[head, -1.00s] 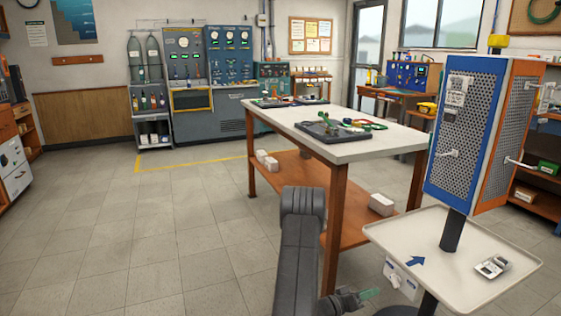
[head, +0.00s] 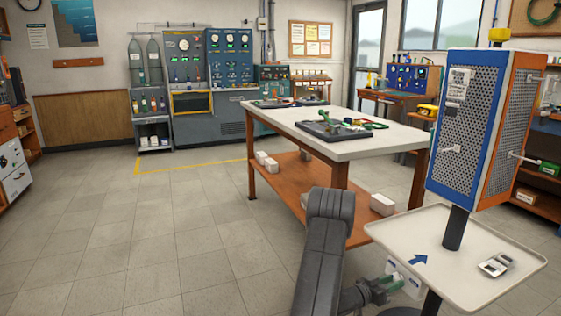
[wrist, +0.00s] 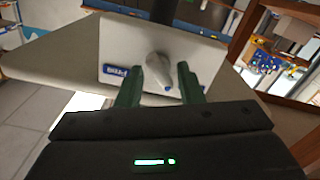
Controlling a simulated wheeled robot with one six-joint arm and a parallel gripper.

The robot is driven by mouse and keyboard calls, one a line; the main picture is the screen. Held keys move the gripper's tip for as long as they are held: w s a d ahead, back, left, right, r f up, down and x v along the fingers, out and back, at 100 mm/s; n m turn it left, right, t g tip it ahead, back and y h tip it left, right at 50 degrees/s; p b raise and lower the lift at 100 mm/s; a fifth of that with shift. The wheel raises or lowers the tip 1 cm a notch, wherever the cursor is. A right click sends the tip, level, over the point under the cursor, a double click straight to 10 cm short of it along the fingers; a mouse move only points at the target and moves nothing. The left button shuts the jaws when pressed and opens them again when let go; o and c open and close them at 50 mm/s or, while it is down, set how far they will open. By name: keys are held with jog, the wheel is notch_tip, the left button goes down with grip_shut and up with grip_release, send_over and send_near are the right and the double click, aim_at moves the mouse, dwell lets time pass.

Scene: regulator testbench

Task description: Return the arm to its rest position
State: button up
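My gripper (head: 390,285) is at the lower right in the head view, low beside the white tray of the stand. In the wrist view its two green fingers (wrist: 158,80) stand apart, with a gap between them. Beyond the gap is a white box (wrist: 125,45) with a blue label and a grey, tapered part (wrist: 158,72) with a blue tip. The fingers do not visibly close on that part. Whether they touch the box cannot be told. My dark arm bends down in front of the workbench in the head view.
The white tray (head: 385,232) on a dark post carries a small grey device (head: 496,265), below a blue and orange perforated panel (head: 466,125). A workbench (head: 365,148) with a lower shelf stands behind my arm. The floor (head: 150,240) at left is clear.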

jog(key=shift+m+b, duration=0.35)
jog(key=shift+m, duration=1.65)
